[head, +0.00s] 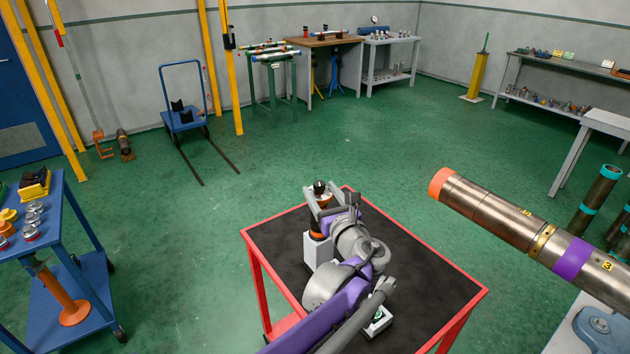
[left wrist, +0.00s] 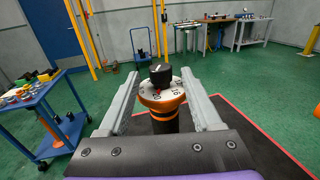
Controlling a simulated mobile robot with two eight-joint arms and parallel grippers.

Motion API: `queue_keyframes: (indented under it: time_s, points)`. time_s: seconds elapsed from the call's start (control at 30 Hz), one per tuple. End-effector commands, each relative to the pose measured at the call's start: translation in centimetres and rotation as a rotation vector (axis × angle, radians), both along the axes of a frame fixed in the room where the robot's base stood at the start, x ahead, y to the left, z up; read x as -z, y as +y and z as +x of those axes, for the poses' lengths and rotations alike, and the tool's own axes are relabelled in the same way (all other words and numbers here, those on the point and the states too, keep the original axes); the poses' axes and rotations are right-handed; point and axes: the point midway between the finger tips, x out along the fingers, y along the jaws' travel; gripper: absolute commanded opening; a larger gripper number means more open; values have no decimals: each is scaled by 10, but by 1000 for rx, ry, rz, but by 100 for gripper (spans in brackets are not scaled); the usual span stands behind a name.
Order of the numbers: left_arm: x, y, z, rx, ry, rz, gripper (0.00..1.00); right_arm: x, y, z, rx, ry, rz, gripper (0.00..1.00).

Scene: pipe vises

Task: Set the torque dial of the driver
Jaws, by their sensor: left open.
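The driver stands upright on a red-framed, black-topped cart (head: 420,277), in a grey stand (head: 317,251). Its torque dial (left wrist: 151,101) has a white numbered face with an orange rim. A black knob (left wrist: 160,74) with a red mark sits on top of the dial; it also shows in the head view (head: 320,186). My left gripper (left wrist: 162,75) is open, with one finger on each side of the dial and knob. Gaps show between the fingers and the knob. In the head view, my left gripper (head: 333,196) partly hides the driver. My right gripper is not in view.
A large banded pipe (head: 498,217) with an orange end reaches in from the right. A small white box (head: 378,321) sits on the cart beside my left arm. A blue cart (head: 62,286) with parts stands at left. The green floor behind is mostly clear.

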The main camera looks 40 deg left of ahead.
Motion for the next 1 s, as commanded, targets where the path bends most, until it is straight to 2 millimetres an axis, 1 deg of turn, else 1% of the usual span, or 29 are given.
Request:
queue_keyframes:
  time_s: [0.03,0.1,0.3,0.43,0.67,0.77,0.8,0.87,1.0]
  points:
    - [0,10,5,-4,-1,1,66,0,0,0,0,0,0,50]
    - [0,20,11,-3,0,0,66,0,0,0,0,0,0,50]
    - [0,38,23,-1,-1,-1,66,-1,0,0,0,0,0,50]
    - [0,42,26,1,0,-1,66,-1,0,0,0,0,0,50]
    - [0,42,26,1,-1,-2,66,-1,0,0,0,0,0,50]
    - [0,42,26,1,-1,-2,49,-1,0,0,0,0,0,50]
    - [0,42,26,1,-1,-2,42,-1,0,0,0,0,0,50]
    - [0,42,26,1,-1,-2,31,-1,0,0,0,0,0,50]
    - [0,42,26,1,-1,-2,6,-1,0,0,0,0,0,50]
